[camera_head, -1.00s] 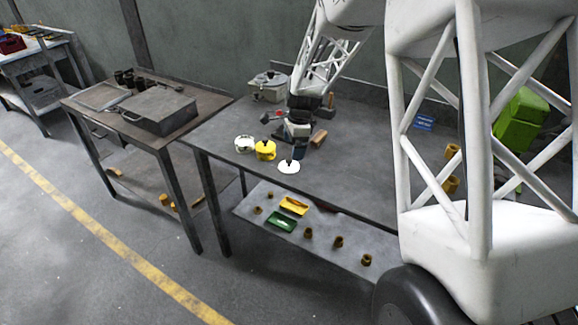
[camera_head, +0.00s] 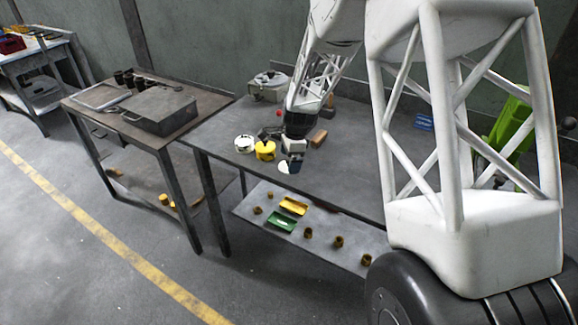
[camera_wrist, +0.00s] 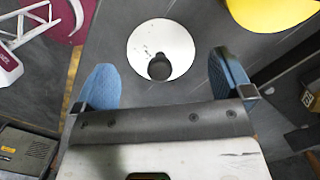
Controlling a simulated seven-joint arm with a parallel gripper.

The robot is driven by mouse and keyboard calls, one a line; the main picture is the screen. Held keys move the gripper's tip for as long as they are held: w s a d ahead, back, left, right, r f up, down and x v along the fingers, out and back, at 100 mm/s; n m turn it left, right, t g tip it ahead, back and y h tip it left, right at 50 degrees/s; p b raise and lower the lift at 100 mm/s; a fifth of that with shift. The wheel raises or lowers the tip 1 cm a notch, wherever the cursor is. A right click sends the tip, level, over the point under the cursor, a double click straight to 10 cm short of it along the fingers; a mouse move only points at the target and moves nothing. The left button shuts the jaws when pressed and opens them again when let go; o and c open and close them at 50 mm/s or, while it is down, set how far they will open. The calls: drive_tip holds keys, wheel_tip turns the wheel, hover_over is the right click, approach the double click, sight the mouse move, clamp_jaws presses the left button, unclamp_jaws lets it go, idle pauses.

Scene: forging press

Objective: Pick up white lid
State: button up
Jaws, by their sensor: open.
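The white lid (camera_wrist: 174,44) is a flat round disc with a dark knob, lying on the grey table. In the head view the lid (camera_head: 283,168) is partly hidden behind my gripper (camera_head: 291,162), which is close above it near the table's front edge. In the wrist view my gripper (camera_wrist: 165,85) is open, with its two blue fingers apart and nothing between them. The lid lies ahead of the fingers, its knob roughly centred between them. How high the fingers are above the lid is hard to tell.
A yellow pot (camera_head: 265,150) stands just left of the lid, with a white pot (camera_head: 244,144) farther left. A wooden block (camera_head: 319,138) lies behind my gripper. A grey pot (camera_head: 270,85) stands at the back.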

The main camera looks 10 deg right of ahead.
drive_tip(key=shift+a+f, duration=0.1)
drive_tip(key=shift+f, duration=0.55)
drive_tip(key=shift+c, duration=0.2)
drive_tip(key=c, duration=0.9)
